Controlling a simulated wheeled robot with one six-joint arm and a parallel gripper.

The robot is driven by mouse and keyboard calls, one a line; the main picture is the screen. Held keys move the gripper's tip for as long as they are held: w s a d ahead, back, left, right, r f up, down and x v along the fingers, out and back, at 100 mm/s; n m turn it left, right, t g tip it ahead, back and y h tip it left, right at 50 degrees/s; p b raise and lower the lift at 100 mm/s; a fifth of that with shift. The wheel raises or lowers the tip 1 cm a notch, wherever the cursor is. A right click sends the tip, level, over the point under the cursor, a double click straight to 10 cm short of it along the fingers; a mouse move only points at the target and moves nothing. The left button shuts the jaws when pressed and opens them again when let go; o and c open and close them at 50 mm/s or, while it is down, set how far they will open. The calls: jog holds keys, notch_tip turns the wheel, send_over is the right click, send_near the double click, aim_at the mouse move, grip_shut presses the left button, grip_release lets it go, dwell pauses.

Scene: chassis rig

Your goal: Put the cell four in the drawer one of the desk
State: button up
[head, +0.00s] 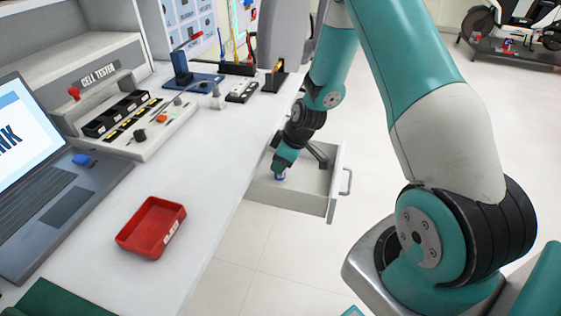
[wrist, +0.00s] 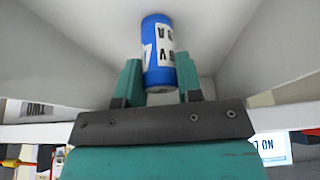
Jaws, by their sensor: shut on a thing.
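The cell (wrist: 157,50) is a blue cylinder with a white printed label. My gripper (wrist: 158,80) is shut on it, with one teal finger on each side. In the head view my gripper (head: 280,169) reaches down into the open drawer (head: 298,202), and a small blue bit of the cell shows at its tip. The drawer is white with a handle on its front and is pulled out from the desk (head: 215,140). Pale drawer walls surround the cell in the wrist view. I cannot tell whether the cell touches the drawer floor.
A red tray (head: 152,228) stands on the desk near a laptop (head: 50,180). A cell tester (head: 125,125) and tool stands are further back. Floor beside the drawer is clear.

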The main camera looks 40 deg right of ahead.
jog(key=o, duration=1.1)
jog(key=shift+f, duration=0.1)
jog(key=shift+c, duration=0.2)
jog(key=p+v, duration=0.1)
jog(key=v, duration=1.1)
jog(key=s+a+r+g+y, duration=0.1)
jog(key=s+a+r, duration=0.3)
jog(key=a+r, duration=0.3)
jog(key=s+a+r+g, duration=0.1)
jog(key=s+a+r, duration=0.35)
jog(key=a, duration=0.55)
jog(key=s+a+r, duration=0.2)
jog(key=s+a, duration=0.1)
jog(key=s, duration=0.3)
jog(key=s+a+r+g, duration=0.1)
jog(key=s+a+r, duration=0.2)
jog(key=s, duration=0.4)
jog(key=shift+r+m, duration=0.3)
jog(key=shift+r, duration=0.05)
jog(key=shift+a, duration=0.2)
